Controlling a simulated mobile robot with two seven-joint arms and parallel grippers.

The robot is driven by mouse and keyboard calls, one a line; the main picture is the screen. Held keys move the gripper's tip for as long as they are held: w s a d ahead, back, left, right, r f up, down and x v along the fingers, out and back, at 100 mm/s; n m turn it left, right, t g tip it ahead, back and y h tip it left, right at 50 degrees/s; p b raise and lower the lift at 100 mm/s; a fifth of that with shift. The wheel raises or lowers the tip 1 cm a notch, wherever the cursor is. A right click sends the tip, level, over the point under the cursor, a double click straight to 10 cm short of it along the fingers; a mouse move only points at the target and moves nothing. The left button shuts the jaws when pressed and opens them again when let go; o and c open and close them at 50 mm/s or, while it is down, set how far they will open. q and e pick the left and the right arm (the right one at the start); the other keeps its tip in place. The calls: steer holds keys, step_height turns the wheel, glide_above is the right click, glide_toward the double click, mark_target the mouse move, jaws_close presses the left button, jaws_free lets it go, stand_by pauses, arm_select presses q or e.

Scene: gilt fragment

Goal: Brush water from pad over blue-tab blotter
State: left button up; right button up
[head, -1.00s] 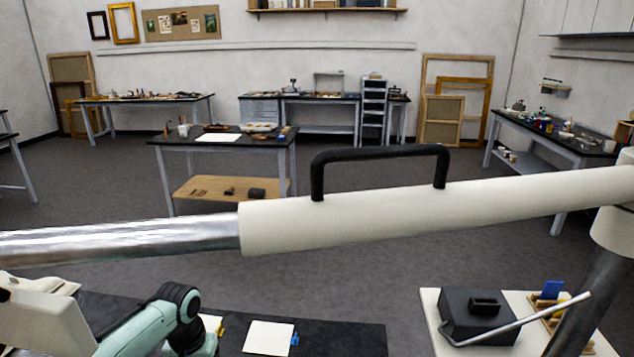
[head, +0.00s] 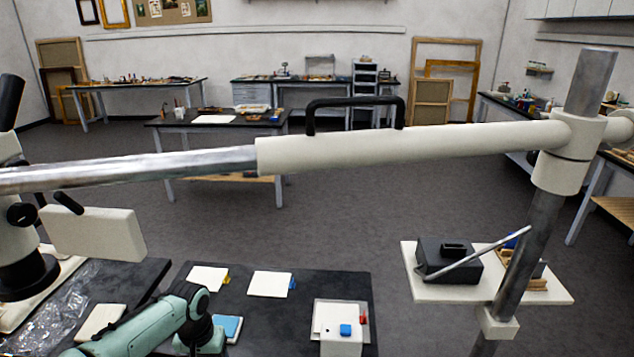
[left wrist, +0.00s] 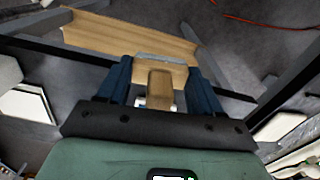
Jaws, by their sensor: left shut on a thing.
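The blue-tab blotter (head: 269,285) is a white sheet lying flat on the dark bench in the head view, with a blue tab at its right edge. A blue pad with a pale edge (head: 229,326) lies nearer, partly hidden by my teal left arm; I cannot tell if it is the water pad. In the left wrist view my left gripper (left wrist: 160,88) has its blue fingers shut on a wooden piece (left wrist: 160,82), apparently the brush handle. Bristles are not distinguishable. The left fingertips are not clear in the head view. My right gripper is not in view.
A yellow-tab blotter (head: 207,278) lies left of the blue-tab one. A white box (head: 341,343) with blue and red parts stands at right. A white stand arm (head: 420,143) crosses above the bench. A black weight (head: 447,263) sits on a white board (head: 412,259).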

arm_select(q)
steer(key=s+d+f, duration=0.1)
steer(key=d+f, duration=0.5)
steer(key=f, duration=0.5)
steer(key=shift+s+d+f, duration=0.2)
steer(key=shift+d+f, duration=0.1)
steer(key=shift+a, duration=0.1)
